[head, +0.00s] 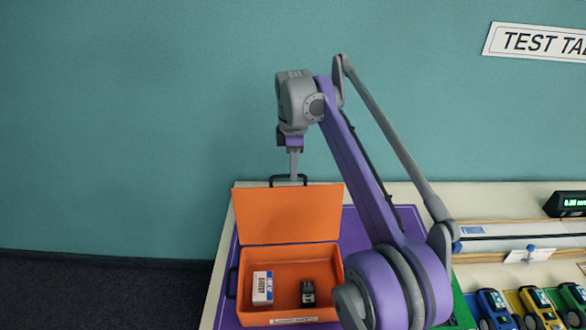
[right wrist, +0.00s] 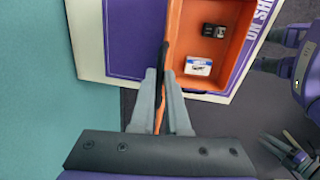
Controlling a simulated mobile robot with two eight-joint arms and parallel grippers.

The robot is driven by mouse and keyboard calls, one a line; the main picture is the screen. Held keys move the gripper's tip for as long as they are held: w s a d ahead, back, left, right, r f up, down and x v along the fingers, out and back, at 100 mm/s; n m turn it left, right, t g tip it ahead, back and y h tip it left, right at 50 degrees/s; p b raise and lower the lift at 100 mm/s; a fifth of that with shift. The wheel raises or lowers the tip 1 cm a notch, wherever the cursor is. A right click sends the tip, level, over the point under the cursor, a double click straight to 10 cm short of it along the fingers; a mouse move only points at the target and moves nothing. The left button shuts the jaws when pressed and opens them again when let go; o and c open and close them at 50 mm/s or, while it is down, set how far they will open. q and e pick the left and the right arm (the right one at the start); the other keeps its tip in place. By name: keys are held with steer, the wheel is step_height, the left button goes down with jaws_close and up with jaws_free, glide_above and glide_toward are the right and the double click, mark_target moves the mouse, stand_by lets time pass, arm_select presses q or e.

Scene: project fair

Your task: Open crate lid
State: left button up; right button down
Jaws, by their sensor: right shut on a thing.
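The orange crate (head: 250,290) stands on a purple mat, its lid (head: 287,214) raised nearly upright at the back. My right gripper (head: 293,176) is shut on the black lid handle (head: 275,180) at the lid's top edge. In the right wrist view, my right gripper's fingers (right wrist: 162,95) close around the handle (right wrist: 163,60), and the lid shows edge-on. Inside the crate lie a white box with a blue end (head: 263,288) and a small dark block (head: 307,294). My left gripper (right wrist: 290,150) shows only at the right wrist view's lower right; its jaws are unclear.
The pale table (head: 224,270) carries the purple mat (head: 230,295). To the right are several small toy cars (head: 493,308), a rail track (head: 520,240) and a black display (head: 566,204). My right arm covers the area right of the crate. The wall is behind.

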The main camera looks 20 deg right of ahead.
steer(key=s+a+t+b, duration=0.1)
steer(key=s+a, duration=0.1)
steer(key=s, duration=0.4)
steer(key=shift+a+b, duration=0.15)
steer(key=shift+b, duration=0.25)
steer(key=c, duration=0.9)
jaws_free()
steer(key=r, duration=0.3)
steer(key=s+r+p, duration=0.1)
steer(key=r, duration=0.6)
steer(key=shift+s+a+r+p, duration=0.3)
steer(key=shift+s+a+p, duration=0.05)
steer(key=shift+p, duration=0.05)
